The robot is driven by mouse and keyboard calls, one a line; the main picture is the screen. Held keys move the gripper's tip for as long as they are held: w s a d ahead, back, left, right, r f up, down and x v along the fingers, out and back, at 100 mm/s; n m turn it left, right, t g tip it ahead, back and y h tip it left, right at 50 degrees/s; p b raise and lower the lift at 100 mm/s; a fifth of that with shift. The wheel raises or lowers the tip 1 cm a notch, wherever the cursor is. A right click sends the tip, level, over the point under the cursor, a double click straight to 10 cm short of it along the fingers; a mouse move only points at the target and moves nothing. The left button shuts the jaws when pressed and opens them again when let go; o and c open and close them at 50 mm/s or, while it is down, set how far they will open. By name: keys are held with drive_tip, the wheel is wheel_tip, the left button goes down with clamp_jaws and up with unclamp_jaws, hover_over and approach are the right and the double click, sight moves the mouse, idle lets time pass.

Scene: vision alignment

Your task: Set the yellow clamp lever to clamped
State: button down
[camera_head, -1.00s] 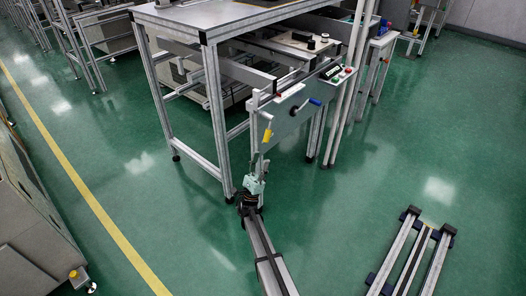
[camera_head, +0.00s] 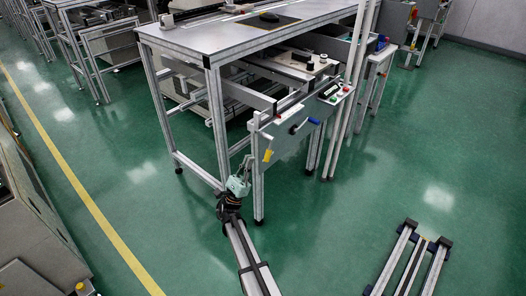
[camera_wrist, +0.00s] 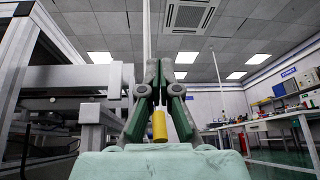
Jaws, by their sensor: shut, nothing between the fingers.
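The yellow clamp lever (camera_head: 268,155) hangs downward from a thin bar at the front left corner of the grey panel under the workbench. In the wrist view the yellow grip (camera_wrist: 159,126) shows upright behind the gap between my fingers. My gripper (camera_head: 247,162) is just left of the lever and slightly lower, pointing up. In the wrist view my gripper (camera_wrist: 159,68) has its dark green fingers together at the tips and empty. I cannot tell from these frames whether it touches the lever. The lever's upper part is hidden behind the fingers in the wrist view.
A blue-handled lever (camera_head: 313,120) sits on the same panel to the right. A control box (camera_head: 330,92) with buttons is above it. The workbench (camera_head: 215,38) and its legs stand close to my arm.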

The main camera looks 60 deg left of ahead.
drive_tip(key=d+r+m+g+h+p, duration=0.2)
drive_tip(key=d+r+m+g+p, duration=0.25)
drive_tip(key=r, duration=0.65)
drive_tip(key=m+g+y+p, duration=0.4)
drive_tip(key=m+g, duration=0.5)
drive_tip(key=g, duration=0.6)
approach(266, 157)
drive_tip(key=shift+t, duration=0.35)
drive_tip(key=p+x, duration=0.1)
drive_tip(key=x, duration=0.6)
drive_tip(key=shift+a+p, duration=0.15)
drive_tip(key=shift+p, duration=0.25)
drive_tip(key=shift+f, duration=0.1)
